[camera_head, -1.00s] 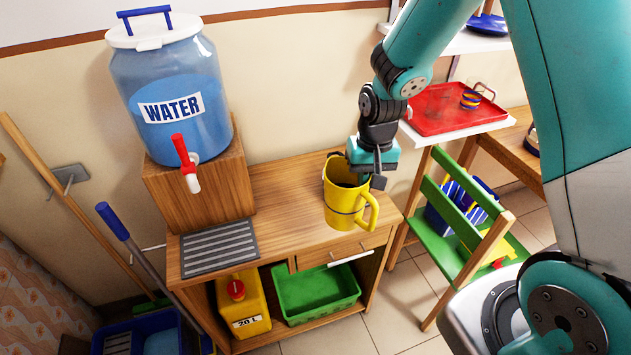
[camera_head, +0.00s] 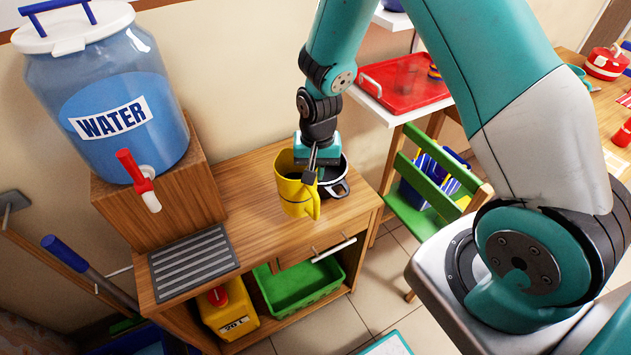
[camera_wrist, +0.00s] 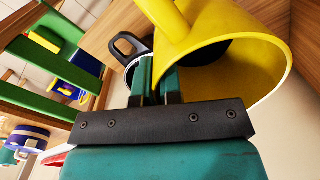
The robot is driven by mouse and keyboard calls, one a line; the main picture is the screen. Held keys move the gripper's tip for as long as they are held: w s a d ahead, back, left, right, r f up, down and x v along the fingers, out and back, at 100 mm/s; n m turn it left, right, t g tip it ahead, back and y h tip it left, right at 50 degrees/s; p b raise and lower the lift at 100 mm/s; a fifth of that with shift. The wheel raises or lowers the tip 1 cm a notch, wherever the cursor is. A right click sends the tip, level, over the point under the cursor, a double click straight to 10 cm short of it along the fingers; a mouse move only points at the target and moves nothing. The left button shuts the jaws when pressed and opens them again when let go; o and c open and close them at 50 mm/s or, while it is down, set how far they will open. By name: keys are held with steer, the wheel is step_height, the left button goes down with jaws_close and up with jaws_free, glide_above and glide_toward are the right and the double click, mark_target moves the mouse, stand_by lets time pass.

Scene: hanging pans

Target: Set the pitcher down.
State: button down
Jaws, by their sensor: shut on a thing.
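The yellow pitcher (camera_head: 291,190) is over the right part of the wooden counter (camera_head: 258,226), roughly upright in the head view. My gripper (camera_head: 312,168) is shut on it near its rim and handle. In the wrist view the pitcher (camera_wrist: 262,72) fills the upper right, its open mouth toward the camera, and my gripper's fingers (camera_wrist: 158,82) are close together at its rim. Whether the pitcher's base touches the counter cannot be told.
A dark pot with a white rim (camera_head: 334,188) stands just right of the pitcher, very close. A water dispenser (camera_head: 112,100) on a wooden block and a grey drip grate (camera_head: 193,262) are left. A red tray (camera_head: 405,88) lies behind right. Counter between grate and pitcher is clear.

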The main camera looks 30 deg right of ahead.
steer(key=shift+f, duration=2.7)
steer(key=c, duration=1.3)
jaws_free()
